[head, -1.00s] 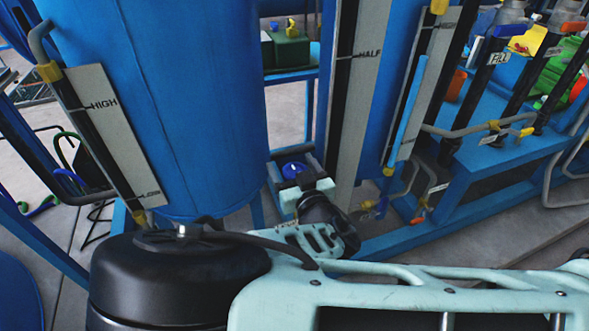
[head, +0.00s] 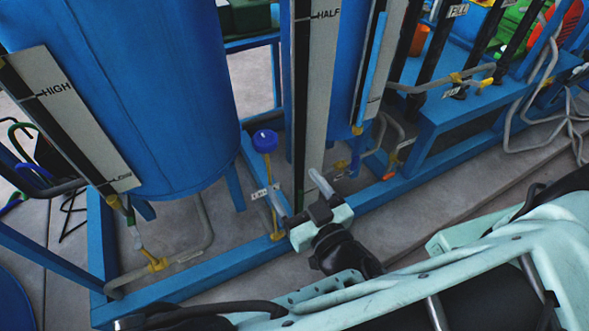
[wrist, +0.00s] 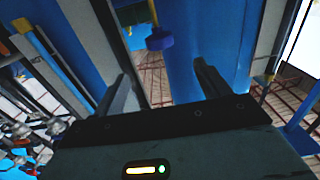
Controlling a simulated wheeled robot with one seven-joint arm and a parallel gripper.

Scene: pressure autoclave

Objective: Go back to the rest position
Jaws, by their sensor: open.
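My gripper (head: 297,196) is in the middle of the head view, in front of the blue frame's lower beam. Its two fingers are spread apart with nothing between them. In the wrist view my gripper (wrist: 165,80) also shows open and empty. A blue round knob (head: 265,141) on a yellow stem stands just behind and left of the fingers in the head view. The blue knob (wrist: 159,39) shows beyond the fingers in the wrist view, apart from them.
A large blue tank (head: 130,90) with a HIGH/LOW gauge (head: 70,115) stands at the left. A HALF gauge (head: 313,90) rises behind my gripper. Pipes and valves (head: 455,85) crowd the right. Bare floor (head: 480,170) shows in front of the frame.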

